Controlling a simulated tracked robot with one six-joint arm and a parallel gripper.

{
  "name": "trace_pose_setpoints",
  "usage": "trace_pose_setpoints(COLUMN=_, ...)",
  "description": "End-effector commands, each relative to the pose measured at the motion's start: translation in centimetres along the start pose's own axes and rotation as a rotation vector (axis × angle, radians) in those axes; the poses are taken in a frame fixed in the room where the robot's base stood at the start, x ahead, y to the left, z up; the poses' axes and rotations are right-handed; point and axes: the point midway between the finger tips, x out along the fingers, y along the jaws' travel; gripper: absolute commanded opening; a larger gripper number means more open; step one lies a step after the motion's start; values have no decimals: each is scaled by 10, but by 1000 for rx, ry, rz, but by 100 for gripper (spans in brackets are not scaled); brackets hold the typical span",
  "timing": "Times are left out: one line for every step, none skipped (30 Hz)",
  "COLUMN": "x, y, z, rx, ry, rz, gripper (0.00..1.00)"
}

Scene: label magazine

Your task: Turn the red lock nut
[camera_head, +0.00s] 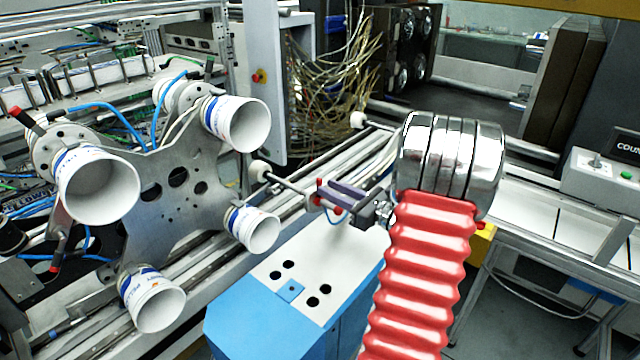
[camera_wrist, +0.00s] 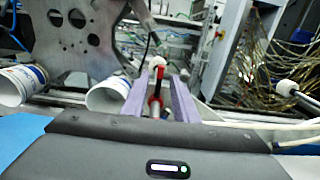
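The red lock nut (camera_head: 320,199) sits on a thin metal rod that ends in a white knob (camera_head: 258,170). In the wrist view the red nut (camera_wrist: 156,100) shows between my two purple fingers, with a visible gap on each side. My gripper (camera_head: 334,196) reaches in from the right in the head view and stands around the nut. In the wrist view my gripper (camera_wrist: 158,80) is open. The fingers partly hide the nut in the head view, and I cannot tell its turn angle.
A metal plate (camera_head: 150,190) with several white cups (camera_head: 100,190) stands at the left. A blue and white cabinet (camera_head: 290,280) is below my gripper. A second white-knobbed rod (camera_head: 358,118) lies behind it. Loose cables (camera_head: 335,80) hang at the back.

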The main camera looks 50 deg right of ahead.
Motion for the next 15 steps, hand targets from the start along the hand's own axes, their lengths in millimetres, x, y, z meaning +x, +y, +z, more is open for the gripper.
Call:
trace_pose_setpoints(x=9, y=1, z=0, rx=0, ry=0, rz=3, gripper=27)
trace_pose_setpoints(x=13, y=1, z=0, rx=0, ry=-1, rz=3, gripper=27)
trace_pose_setpoints(x=19, y=1, z=0, rx=0, ry=-1, rz=4, gripper=27)
trace_pose_setpoints(x=24, y=1, z=0, rx=0, ry=-1, rz=4, gripper=27)
trace_pose_setpoints(x=28, y=1, z=0, rx=-1, ry=-1, rz=3, gripper=27)
trace_pose_setpoints(x=33, y=0, z=0, rx=0, ry=0, rz=2, gripper=27)
trace_pose_setpoints(x=36, y=1, z=0, rx=0, ry=0, rz=2, gripper=27)
trace_pose_setpoints(x=39, y=1, z=0, rx=0, ry=0, rz=3, gripper=27)
trace_pose_setpoints(x=42, y=1, z=0, rx=0, ry=0, rz=2, gripper=27)
trace_pose_setpoints(x=44, y=0, z=0, rx=0, ry=-1, rz=1, gripper=27)
trace_pose_setpoints(x=46, y=0, z=0, rx=0, ry=-1, rz=1, gripper=27)
trace_pose_setpoints(x=47, y=0, z=0, rx=0, ry=-1, rz=0, gripper=27)
trace_pose_setpoints(x=48, y=0, z=0, rx=0, ry=-1, rz=0, gripper=27)
trace_pose_setpoints(x=49, y=0, z=0, rx=0, ry=-1, rz=0, gripper=27)
trace_pose_setpoints(x=49, y=0, z=0, rx=0, ry=-1, rz=0, gripper=27)
